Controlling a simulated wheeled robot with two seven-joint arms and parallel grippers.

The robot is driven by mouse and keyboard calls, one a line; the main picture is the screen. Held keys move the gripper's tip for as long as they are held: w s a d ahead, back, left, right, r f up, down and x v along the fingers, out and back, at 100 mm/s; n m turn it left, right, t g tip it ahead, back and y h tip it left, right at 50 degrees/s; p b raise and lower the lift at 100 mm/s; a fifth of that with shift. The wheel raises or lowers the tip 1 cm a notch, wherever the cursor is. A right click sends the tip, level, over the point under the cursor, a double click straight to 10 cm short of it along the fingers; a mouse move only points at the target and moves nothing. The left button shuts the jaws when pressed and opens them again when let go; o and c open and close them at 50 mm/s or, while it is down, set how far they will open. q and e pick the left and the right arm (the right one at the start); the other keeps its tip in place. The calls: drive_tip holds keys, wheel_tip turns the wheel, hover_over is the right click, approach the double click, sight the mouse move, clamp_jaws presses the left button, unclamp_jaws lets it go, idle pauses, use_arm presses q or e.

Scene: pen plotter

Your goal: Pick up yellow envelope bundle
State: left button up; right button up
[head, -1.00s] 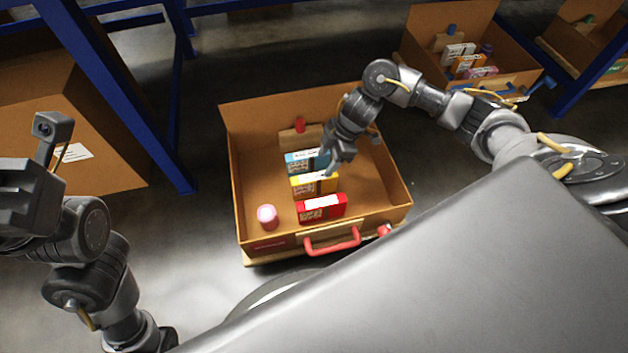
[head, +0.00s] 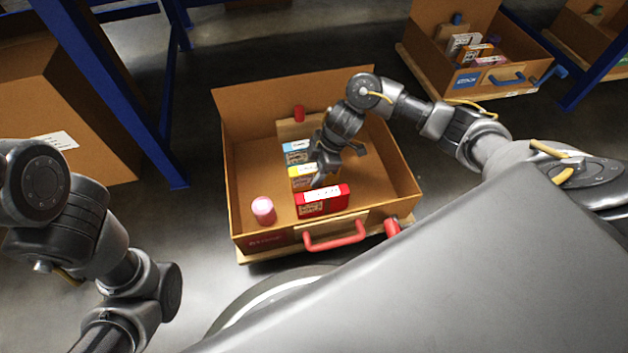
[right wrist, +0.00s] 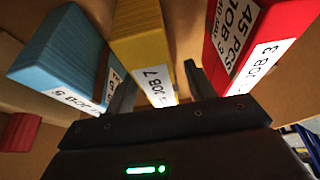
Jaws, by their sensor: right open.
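The yellow envelope bundle (head: 300,171) stands in the cardboard box (head: 245,185), between a blue bundle (head: 298,150) and a red bundle (head: 323,203). In the right wrist view the yellow bundle (right wrist: 143,45) shows its white label facing my gripper. My right gripper (head: 316,180) is down in the box at the yellow bundle. In the right wrist view its fingers (right wrist: 158,90) are open, one on each side of the bundle's near end. I cannot tell whether they touch it. My left arm (head: 75,235) shows at the left, but its fingers are not visible.
A pink cylinder (head: 263,210) stands in the box's front left corner. The box has a red handle (head: 335,238) at its front. The blue and red bundles stand close to the fingers. Another filled box (head: 478,77) and blue rack posts (head: 125,100) stand beyond.

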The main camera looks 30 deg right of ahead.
drive_tip(key=shift+x, duration=0.8)
drive_tip(key=shift+f, duration=0.25)
drive_tip(key=c, duration=1.1)
drive_tip(key=shift+c, duration=0.2)
